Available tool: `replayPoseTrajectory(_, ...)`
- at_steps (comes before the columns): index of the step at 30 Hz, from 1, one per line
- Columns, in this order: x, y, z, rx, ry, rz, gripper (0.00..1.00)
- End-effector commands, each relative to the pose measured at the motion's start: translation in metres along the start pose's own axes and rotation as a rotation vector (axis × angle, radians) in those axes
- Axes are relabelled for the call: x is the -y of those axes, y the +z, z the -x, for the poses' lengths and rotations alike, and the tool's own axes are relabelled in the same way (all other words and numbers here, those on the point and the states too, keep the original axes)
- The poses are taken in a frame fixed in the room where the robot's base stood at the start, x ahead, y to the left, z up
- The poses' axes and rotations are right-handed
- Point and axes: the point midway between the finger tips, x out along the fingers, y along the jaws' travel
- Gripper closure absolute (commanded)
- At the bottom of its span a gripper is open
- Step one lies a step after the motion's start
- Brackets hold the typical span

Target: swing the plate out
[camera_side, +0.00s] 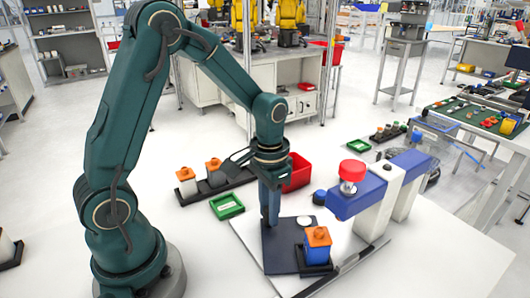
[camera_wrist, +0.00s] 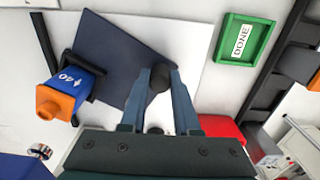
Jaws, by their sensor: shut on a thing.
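A dark navy plate (camera_side: 282,257) lies on a white board at the front middle of the table; it also shows in the wrist view (camera_wrist: 115,60). My gripper (camera_side: 270,222) points down at the plate's left part. In the wrist view, my gripper's fingers (camera_wrist: 160,80) close on a dark round knob (camera_wrist: 159,77) at the plate's edge. A blue block with an orange top (camera_side: 317,245) stands upright in a black holder at the plate's right side. The wrist view shows the block (camera_wrist: 72,80) marked "40". The knob is hidden in the side view.
A blue and white machine with a red knob (camera_side: 352,170) stands right of the plate. A green tray (camera_side: 227,206), labelled DONE in the wrist view, lies to the left. A red bin (camera_side: 297,172) and a dark rack with orange-topped blocks (camera_side: 214,170) stand behind. The right front table is clear.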

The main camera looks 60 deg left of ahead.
Motion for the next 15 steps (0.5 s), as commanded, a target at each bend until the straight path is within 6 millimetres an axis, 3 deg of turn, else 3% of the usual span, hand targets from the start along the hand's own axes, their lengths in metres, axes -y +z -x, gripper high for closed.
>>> replayPoseTrajectory(15,0.0049,-0.0023,-0.0002,0.003,0.000,0.001,0.90)
